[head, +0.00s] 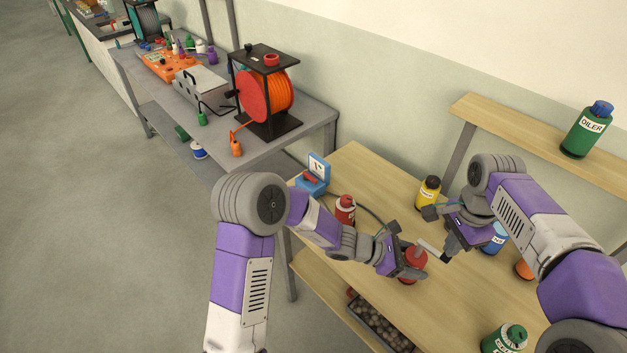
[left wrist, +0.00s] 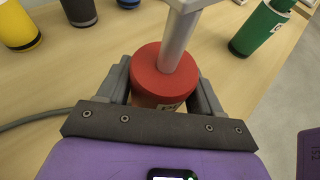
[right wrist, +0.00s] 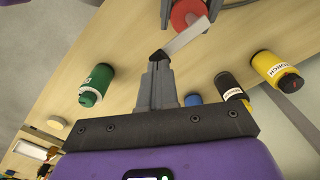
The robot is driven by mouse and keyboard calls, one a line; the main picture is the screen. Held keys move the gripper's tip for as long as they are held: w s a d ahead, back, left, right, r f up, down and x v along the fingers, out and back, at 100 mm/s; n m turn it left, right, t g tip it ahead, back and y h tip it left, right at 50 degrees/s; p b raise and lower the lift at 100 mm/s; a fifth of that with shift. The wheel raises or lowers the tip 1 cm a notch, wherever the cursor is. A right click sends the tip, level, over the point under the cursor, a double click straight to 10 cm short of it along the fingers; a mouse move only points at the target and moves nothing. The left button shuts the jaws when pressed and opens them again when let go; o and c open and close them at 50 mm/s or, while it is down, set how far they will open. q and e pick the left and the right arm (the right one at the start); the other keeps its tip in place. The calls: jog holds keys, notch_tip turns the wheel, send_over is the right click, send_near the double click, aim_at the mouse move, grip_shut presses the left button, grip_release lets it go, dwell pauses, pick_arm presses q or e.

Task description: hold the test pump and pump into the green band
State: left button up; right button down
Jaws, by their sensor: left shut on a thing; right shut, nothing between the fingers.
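The test pump is a red cylinder (head: 415,262) on the wooden bench, with a grey bar-like handle (head: 431,249) slanting from its top. In the left wrist view its red body (left wrist: 160,75) sits between the fingers. My left gripper (head: 412,266) is shut on the pump body. My right gripper (head: 449,249) is shut and empty, its fingertips at the handle's dark end (right wrist: 158,56); whether they touch cannot be told. A blue device with a white dial face (head: 318,166) stands at the bench's far left end; no green band can be read.
A red bottle (head: 345,209), yellow bottle (head: 428,191), blue bottle (head: 494,240) and green bottle (head: 506,339) stand on the bench. A dark hose (head: 372,215) runs near the pump. A shelf (head: 530,135) runs behind. A grey table (head: 300,122) with an orange reel adjoins.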

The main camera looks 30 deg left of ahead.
dwell(0.6)
dwell(1.1)
jog(key=shift+f, duration=0.15)
dwell(2.2)
jog(key=shift+f, duration=1.5)
jog(key=shift+r, duration=1.65)
notch_tip(320, 180, up, 7)
pick_arm(q)
jog(key=o, duration=1.2)
